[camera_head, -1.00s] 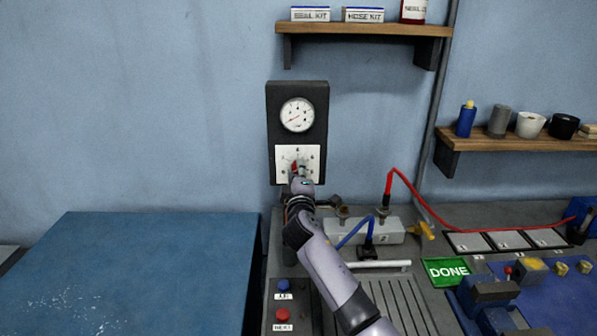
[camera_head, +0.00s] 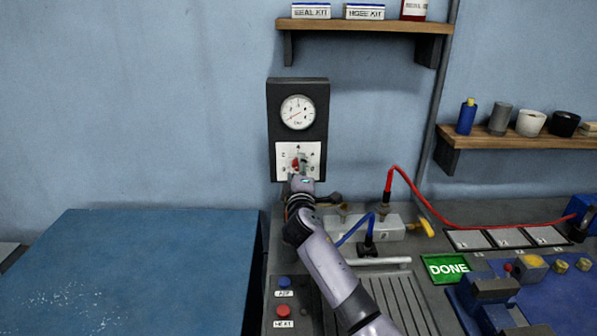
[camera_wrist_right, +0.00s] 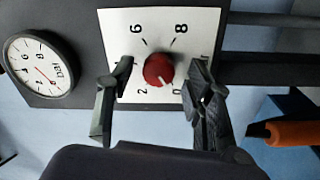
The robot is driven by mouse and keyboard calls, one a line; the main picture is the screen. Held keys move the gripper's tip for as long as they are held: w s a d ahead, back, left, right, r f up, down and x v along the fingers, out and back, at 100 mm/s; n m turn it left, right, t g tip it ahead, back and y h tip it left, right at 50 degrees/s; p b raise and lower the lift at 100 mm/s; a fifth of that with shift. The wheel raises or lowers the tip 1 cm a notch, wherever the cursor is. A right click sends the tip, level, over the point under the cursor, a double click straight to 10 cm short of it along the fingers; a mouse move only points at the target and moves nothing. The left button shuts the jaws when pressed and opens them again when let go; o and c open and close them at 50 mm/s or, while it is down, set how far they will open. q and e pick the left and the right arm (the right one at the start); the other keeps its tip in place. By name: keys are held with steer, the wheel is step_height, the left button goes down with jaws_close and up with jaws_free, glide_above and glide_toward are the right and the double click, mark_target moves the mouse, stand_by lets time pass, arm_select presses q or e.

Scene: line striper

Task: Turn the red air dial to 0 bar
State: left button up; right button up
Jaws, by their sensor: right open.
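The red air dial (camera_wrist_right: 160,68) sits on a white scale plate (camera_wrist_right: 205,22) marked with numbers. In the right wrist view its white mark points down and right, close to the 0. My right gripper (camera_wrist_right: 162,72) is open, with one finger on each side of the dial and a gap to it on both sides. The fingers cover part of the scale. In the head view the gripper (camera_head: 302,170) is in front of the plate's lower part, and a bit of the red dial shows. My left gripper is out of view.
A round pressure gauge (camera_head: 297,112) is above the dial on the same black panel (camera_head: 272,130). Below stand a grey block (camera_head: 392,230) with hoses and a yellow lever (camera_head: 427,228). A green DONE sign (camera_head: 446,269) lies right. A blue surface (camera_head: 150,265) is left.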

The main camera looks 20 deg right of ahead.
steer(key=shift+s, duration=0.1)
steer(key=v, duration=1.2)
